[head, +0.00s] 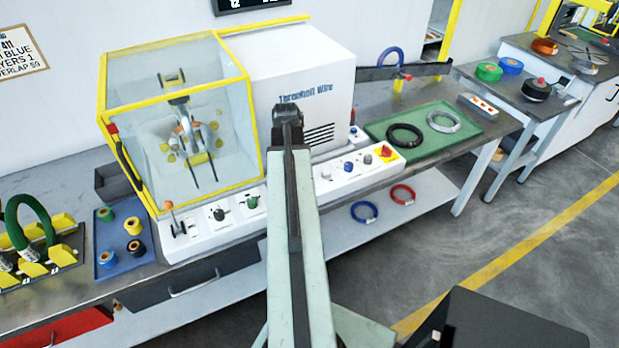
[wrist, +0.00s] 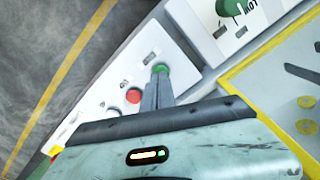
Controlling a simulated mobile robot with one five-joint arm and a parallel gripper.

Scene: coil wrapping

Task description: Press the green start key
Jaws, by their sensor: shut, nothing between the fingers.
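The green start key (wrist: 161,67) is a round green button on the white control panel, seen in the wrist view just beyond my fingertips. My gripper (wrist: 158,77) is shut and empty, its fingers pointing at the key and overlapping its lower edge in the picture. I cannot tell whether the tips touch it. In the head view my arm covers this part of the panel, so the key and fingertips are hidden there.
A red button (wrist: 133,96) sits close beside the green key. A larger green knob (wrist: 229,7) is on the neighbouring panel. The yellow-framed guard (head: 255,130) stands left of my arm. A red emergency stop (head: 385,152) is on the panel's right end.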

